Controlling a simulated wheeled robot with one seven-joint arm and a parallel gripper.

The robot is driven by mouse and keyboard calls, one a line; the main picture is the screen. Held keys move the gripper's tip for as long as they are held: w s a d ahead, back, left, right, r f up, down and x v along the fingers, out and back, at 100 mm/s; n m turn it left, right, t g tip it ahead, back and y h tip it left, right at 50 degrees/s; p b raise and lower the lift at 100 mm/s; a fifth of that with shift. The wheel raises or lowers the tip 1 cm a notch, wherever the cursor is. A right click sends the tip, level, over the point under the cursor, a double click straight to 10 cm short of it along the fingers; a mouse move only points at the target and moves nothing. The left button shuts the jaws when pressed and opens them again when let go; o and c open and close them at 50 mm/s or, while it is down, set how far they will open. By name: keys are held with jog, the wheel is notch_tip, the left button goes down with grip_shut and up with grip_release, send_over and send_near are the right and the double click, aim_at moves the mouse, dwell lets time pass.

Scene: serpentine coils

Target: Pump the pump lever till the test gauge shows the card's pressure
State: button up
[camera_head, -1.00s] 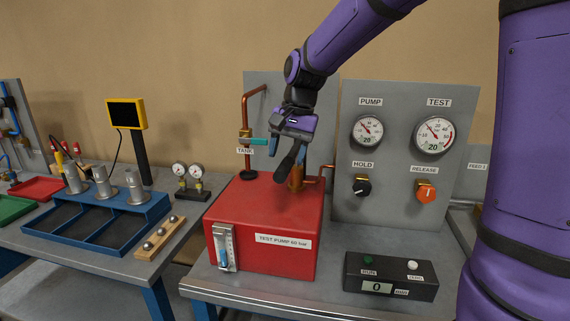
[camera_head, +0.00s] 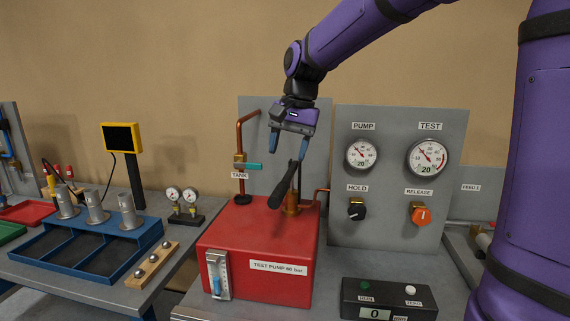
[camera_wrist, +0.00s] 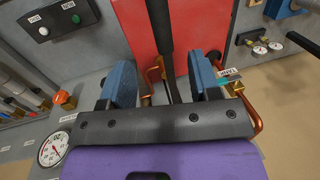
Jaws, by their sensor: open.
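My gripper (camera_head: 288,148) is open above the lever's upper part. In the wrist view the lever (camera_wrist: 160,30) runs between the two blue fingers of my gripper (camera_wrist: 165,82), with gaps on both sides. The test gauge (camera_head: 428,157) and the pump gauge (camera_head: 361,153) are on the grey panel; their needles both point to the upper left.
The black HOLD knob (camera_head: 356,210) and orange RELEASE knob (camera_head: 420,215) sit below the gauges. A counter box (camera_head: 389,298) showing 0 stands at the front right. A teal-handled tank valve (camera_head: 247,165) is left of my gripper. A blue tray (camera_head: 92,250) lies further left.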

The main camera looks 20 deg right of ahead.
aim_at(280, 189)
jog(key=f, duration=0.3)
jog(key=a+f, duration=0.1)
jog(key=f, duration=0.3)
jog(key=w+a+f, duration=0.1)
jog(key=f, duration=0.2)
jog(key=shift+f, duration=0.35)
jog(key=shift+d, duration=0.1)
jog(key=shift+c, duration=0.2)
